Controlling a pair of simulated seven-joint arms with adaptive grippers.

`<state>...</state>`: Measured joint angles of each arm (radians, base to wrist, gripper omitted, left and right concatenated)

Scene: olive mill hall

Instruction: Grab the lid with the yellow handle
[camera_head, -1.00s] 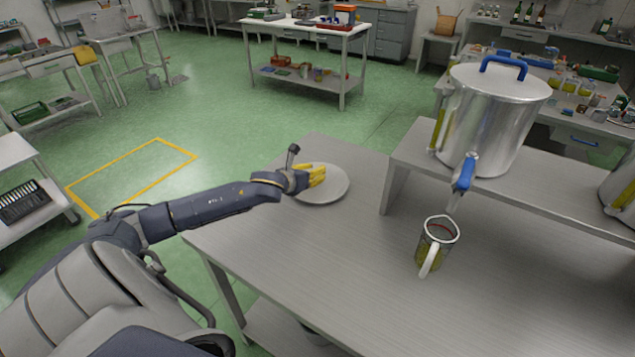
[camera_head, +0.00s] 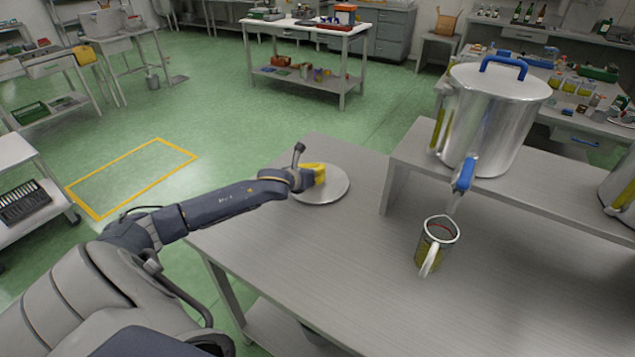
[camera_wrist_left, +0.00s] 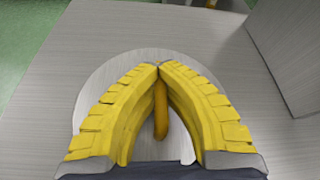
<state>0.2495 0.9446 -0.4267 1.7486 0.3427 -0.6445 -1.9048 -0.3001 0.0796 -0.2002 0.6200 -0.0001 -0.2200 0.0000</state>
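The round grey lid (camera_head: 335,187) lies flat at the far left part of the table, partly hidden by my left gripper in the head view. It also shows in the left wrist view (camera_wrist_left: 95,85). Its yellow-orange handle (camera_wrist_left: 160,112) is a bar between the yellow fingers. My left gripper (camera_head: 322,174) is over the lid, and its fingers in the left wrist view (camera_wrist_left: 158,66) come together at the tips, closed around the handle's far end. The lid still appears to rest on the table. My right gripper is not in view.
A steel pot (camera_head: 492,118) with a blue-handled lid and blue tap stands on a raised shelf (camera_head: 405,160) at the right. A measuring jug (camera_head: 436,245) stands below the tap. The table (camera_head: 290,265) is bare in front of the lid.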

